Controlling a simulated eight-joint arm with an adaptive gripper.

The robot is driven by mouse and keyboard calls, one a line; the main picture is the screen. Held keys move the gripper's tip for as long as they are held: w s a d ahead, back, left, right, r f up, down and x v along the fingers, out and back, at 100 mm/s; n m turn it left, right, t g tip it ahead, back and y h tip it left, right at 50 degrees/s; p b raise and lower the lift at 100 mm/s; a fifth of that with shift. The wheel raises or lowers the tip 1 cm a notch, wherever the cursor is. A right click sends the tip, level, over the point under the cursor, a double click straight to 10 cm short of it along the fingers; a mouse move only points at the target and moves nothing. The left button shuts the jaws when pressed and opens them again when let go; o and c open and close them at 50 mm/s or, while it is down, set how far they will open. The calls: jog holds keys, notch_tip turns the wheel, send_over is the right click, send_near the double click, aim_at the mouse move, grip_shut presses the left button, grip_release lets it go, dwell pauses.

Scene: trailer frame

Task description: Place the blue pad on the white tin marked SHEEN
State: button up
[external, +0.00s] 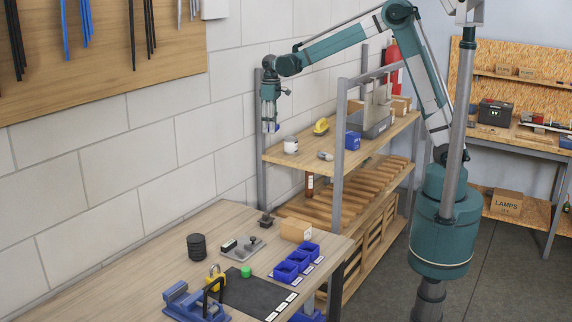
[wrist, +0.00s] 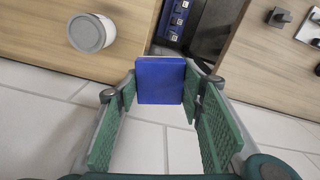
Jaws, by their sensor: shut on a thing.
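The blue pad (wrist: 161,82) is between the green fingers of my gripper (wrist: 160,110) in the wrist view, with a thin pale edge along its top. In the external view my gripper (external: 270,120) points down at the left end of the wooden shelf, with a bit of blue at its tips. The white tin (external: 290,145) stands upright on the shelf, to the right of and below my gripper. It also shows in the wrist view (wrist: 106,30), up and left of the pad and apart from it, with a grey round top (wrist: 87,33). Its marking is not legible.
A yellow item (external: 321,126), a small lying cylinder (external: 325,156) and a blue box (external: 353,141) are on the same shelf (external: 306,147). A grey shelf post (external: 339,130) rises at the front. The block wall (external: 225,85) is close behind my gripper.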

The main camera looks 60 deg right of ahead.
jog(key=s+d+r+m, duration=0.1)
jog(key=d+r+m, duration=0.2)
jog(key=d, duration=1.2)
jog(key=shift+s+p, duration=0.25)
jog(key=shift+p, duration=0.2)
jog(key=shift+d, duration=0.1)
send_over(291, 138)
jog(key=shift+w+f, duration=0.1)
jog(key=shift+f, duration=2.8)
jog(key=shift+f+p, duration=0.45)
jog(key=shift+f, duration=1.6)
jog(key=shift+f, duration=0.15)
jog(key=o, duration=0.9)
